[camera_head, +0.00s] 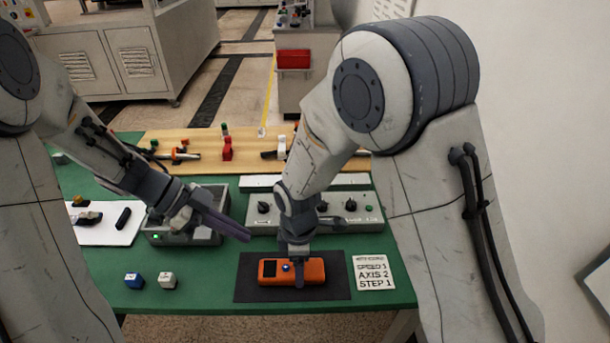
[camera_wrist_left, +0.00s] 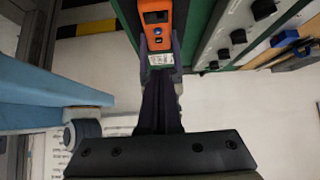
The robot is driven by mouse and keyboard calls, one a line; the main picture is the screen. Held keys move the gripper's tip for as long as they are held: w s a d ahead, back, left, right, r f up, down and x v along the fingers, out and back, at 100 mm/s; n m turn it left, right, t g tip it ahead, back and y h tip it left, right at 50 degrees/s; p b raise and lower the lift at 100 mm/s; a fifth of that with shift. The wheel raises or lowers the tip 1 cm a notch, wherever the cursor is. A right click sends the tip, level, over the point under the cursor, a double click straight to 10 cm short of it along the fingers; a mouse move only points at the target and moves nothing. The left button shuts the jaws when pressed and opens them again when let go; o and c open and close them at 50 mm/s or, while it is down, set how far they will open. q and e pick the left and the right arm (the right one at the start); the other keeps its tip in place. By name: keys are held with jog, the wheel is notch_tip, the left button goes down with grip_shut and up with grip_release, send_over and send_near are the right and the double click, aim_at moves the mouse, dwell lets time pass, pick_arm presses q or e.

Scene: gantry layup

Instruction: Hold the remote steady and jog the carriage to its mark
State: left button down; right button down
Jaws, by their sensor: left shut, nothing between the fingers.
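The orange remote (camera_head: 315,272) lies on a dark mat (camera_head: 245,285) at the front of the green table, with a dark screen and a blue button. My left gripper (camera_head: 245,237) is shut and empty, above and left of the remote, apart from it. My right gripper (camera_head: 297,272) points down at the remote's middle and partly covers it; its finger gap and any contact are unclear. In the left wrist view, an orange device (camera_wrist_left: 156,20) with a screen and buttons shows beyond my left gripper's fingers. I cannot make out the carriage or its mark.
A card (camera_head: 374,272) reading SPEED 1, AXIS 2, STEP 1 lies right of the mat. A wooden board (camera_head: 200,142) carries clamps.

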dwell(0.8)
pick_arm(q)
jog(key=shift+r, duration=0.5)
send_over(278, 268)
notch_tip(278, 268, down, 7)
jog(key=shift+s+d+f, duration=0.15)
notch_tip(278, 268, down, 2)
jog(key=shift+f, duration=0.9)
